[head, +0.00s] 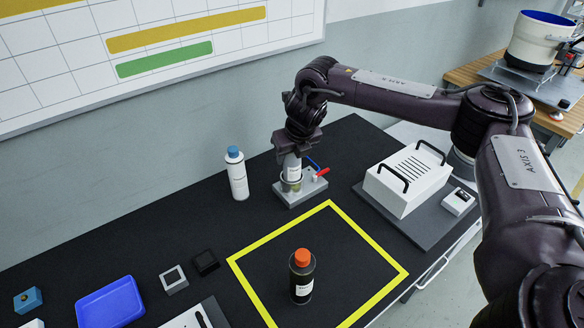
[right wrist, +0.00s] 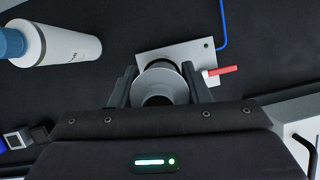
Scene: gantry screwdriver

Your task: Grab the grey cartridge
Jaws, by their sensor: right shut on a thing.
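The grey cartridge (head: 292,169) stands upright in a grey base fixture (head: 300,191) at the back of the black table. My right gripper (head: 291,153) comes down over it from above and is shut on it. In the right wrist view the cartridge (right wrist: 162,80) shows end-on as a round grey top with a dark centre, between the two fingers of my right gripper (right wrist: 160,88). The fixture (right wrist: 150,52) shows behind it, with a red lever (right wrist: 222,70) at its side. My left gripper is not in view.
A white bottle with a blue cap (head: 238,175) stands just left of the fixture. A black bottle with an orange cap (head: 302,277) stands inside a yellow square outline (head: 372,242). A white box with black handles (head: 405,180) is at right. A blue tray (head: 110,302) lies front left.

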